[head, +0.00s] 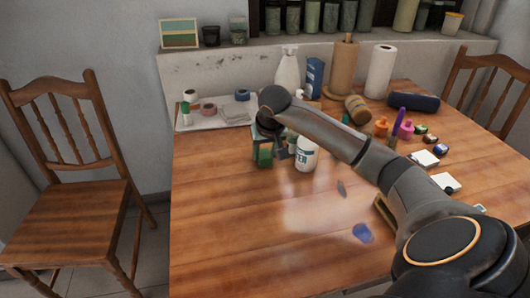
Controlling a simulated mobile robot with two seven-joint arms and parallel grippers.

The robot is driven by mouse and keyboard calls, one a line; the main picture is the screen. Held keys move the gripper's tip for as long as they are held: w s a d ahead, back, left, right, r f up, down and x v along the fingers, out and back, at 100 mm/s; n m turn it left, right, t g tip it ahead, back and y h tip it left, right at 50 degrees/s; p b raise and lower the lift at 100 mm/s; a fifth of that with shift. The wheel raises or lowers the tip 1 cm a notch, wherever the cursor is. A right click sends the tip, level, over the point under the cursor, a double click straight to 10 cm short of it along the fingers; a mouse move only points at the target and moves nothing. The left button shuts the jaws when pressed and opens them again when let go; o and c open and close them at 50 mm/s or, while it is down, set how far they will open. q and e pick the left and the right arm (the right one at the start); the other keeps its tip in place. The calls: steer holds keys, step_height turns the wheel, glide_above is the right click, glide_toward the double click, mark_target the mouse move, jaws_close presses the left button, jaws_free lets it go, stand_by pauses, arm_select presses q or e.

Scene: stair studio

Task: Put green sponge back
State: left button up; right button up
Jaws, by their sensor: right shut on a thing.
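The green sponge (262,156) is at the left end of my right arm, over the left middle part of the wooden table. My right gripper (277,150) is shut on it. The wrist and fingers hide part of the sponge, and I cannot tell whether it touches the tabletop. A white bottle (307,155) with dark lettering stands just right of the gripper. My left gripper is out of view.
A pale tray (212,125) with tape rolls and a folded cloth lies at the table's back left. A pump bottle (288,70), blue box (314,78) and paper rolls (381,72) stand behind. Small items crowd the right. The front left tabletop (230,220) is clear.

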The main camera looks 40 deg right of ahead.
steer(key=shift+f, duration=0.15)
steer(key=o, duration=1.2)
steer(key=shift+s+r, duration=0.1)
steer(key=shift+r, duration=0.4)
steer(key=p+v, duration=0.2)
steer(key=v, duration=0.9)
steer(key=shift+s+r, duration=0.1)
steer(key=shift+r, duration=0.05)
steer(key=shift+s, duration=0.1)
